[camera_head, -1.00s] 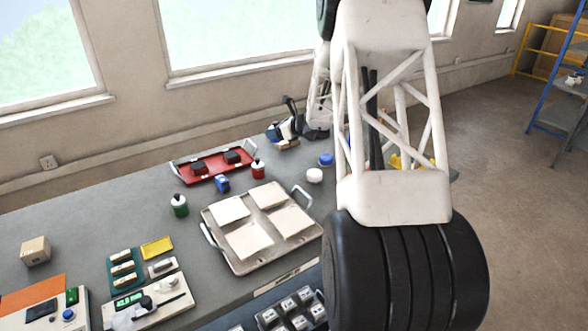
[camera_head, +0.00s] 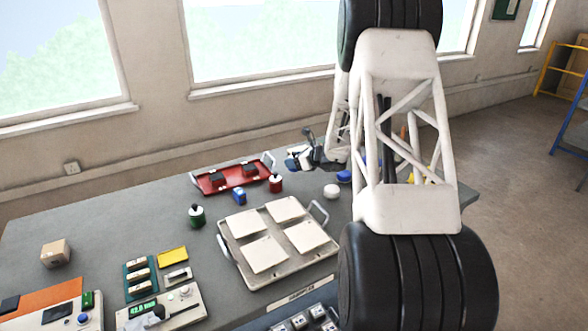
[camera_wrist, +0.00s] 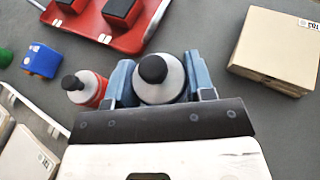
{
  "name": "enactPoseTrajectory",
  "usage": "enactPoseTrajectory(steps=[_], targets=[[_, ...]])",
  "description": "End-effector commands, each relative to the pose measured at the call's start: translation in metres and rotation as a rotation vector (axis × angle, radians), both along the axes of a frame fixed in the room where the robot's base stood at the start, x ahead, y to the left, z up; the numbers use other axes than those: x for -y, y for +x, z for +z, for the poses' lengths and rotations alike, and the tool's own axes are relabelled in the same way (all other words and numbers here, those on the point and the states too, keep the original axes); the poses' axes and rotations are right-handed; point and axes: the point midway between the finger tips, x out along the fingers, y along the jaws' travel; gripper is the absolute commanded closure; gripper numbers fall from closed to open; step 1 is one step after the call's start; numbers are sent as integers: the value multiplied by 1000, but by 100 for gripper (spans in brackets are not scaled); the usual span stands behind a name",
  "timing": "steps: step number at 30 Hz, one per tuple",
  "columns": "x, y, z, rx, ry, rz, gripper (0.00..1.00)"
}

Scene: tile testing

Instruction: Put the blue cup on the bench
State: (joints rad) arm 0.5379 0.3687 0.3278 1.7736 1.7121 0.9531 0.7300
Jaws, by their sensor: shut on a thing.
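My gripper (camera_head: 294,162) is at the back of the grey bench (camera_head: 75,210), just right of the red tray, and its blue fingers also show in the wrist view (camera_wrist: 160,85). It is shut on a cup (camera_wrist: 158,78) with a pale top and a black knob. The fingers hide the sides of this cup, so its body colour does not show. I cannot tell whether its base touches the bench. A red cup (camera_wrist: 88,88) with a black knob stands close beside the left finger; it also shows in the head view (camera_head: 275,183).
The red tray (camera_wrist: 88,25) holds dark blocks. A small blue block (camera_wrist: 41,60) lies left of the red cup. A beige box (camera_wrist: 275,50) is to the right. A green cup (camera_head: 196,216) and a tray of pale tiles (camera_head: 236,262) are nearer.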

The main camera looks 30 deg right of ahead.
Motion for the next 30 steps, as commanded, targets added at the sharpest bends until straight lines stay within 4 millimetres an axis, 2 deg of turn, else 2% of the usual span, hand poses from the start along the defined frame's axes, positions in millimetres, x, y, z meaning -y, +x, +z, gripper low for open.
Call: enactPoseTrajectory(steps=[10,24,25,30], targets=[[0,0,-33,-1,0,0,79],[0,0,-38,0,1,0,79],[0,0,-38,-1,0,0,49],[0,0,-38,-1,-1,0,25]])
